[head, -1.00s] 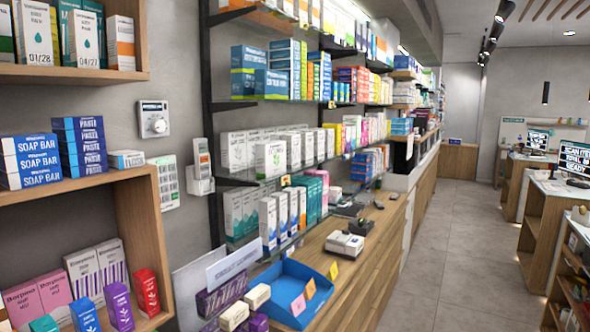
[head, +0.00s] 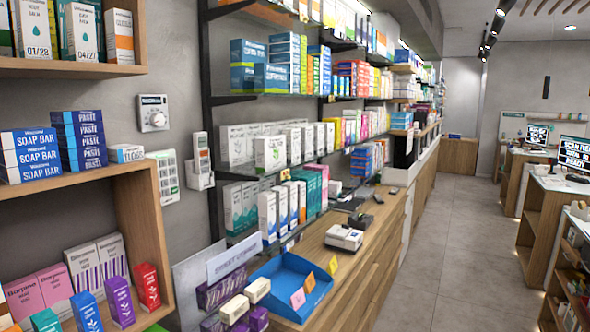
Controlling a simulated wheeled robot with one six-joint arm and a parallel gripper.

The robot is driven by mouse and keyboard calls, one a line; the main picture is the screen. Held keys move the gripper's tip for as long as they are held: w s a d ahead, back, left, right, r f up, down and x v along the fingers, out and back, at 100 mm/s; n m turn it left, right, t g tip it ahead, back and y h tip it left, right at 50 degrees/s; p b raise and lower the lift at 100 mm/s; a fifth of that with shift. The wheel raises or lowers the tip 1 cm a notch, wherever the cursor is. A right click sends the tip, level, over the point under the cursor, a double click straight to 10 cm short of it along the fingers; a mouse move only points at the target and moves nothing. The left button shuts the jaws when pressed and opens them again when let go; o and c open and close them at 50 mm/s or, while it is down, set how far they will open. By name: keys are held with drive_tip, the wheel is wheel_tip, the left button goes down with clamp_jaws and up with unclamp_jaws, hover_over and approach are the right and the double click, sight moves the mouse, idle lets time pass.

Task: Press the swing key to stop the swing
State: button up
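A white handheld remote (head: 201,155) with an orange-topped screen sits in a white wall holder left of the glass shelves. A white wall panel (head: 166,178) with rows of small keys is to its left. A white dial unit (head: 153,113) is above that panel. The key labels are too small to read, so I cannot tell which one is the swing key. No swinging part can be made out. My gripper is not in view.
A wooden shelf unit (head: 150,228) with boxes stands at the near left. The grey floor aisle (head: 440,235) on the right is clear.

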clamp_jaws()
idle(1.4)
